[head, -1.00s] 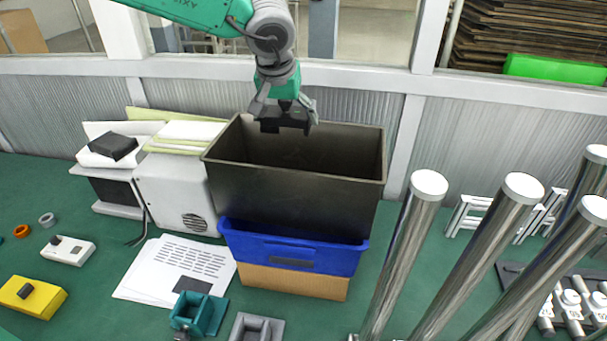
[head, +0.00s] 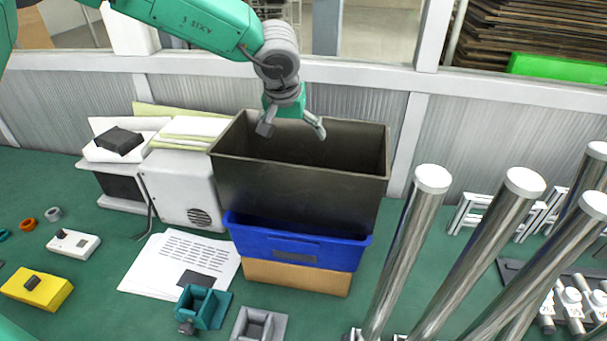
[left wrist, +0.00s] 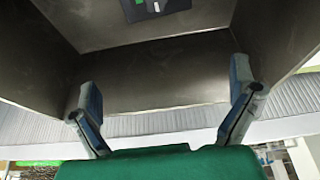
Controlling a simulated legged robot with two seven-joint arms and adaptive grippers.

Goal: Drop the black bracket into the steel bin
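The steel bin (head: 295,190) is a deep, dark, open-topped box at the back of the table, standing on a blue crate. My left gripper (head: 292,131) is over the bin's opening, its fingers spread and empty. The left wrist view looks down into the bin (left wrist: 165,70), with the open fingers of my left gripper (left wrist: 166,100) on either side. A dark piece (left wrist: 155,10) with a small green and white patch shows inside the bin, cut by the top edge; I cannot tell whether it is the black bracket. The bracket does not show in the head view. My right gripper is not in view.
The blue crate (head: 300,246) sits on a cardboard box (head: 295,278). A white machine (head: 185,190) stands left of the bin. Tall shiny posts (head: 405,265) rise at the right. Printed sheets (head: 175,262) and small parts lie on the green table at front left.

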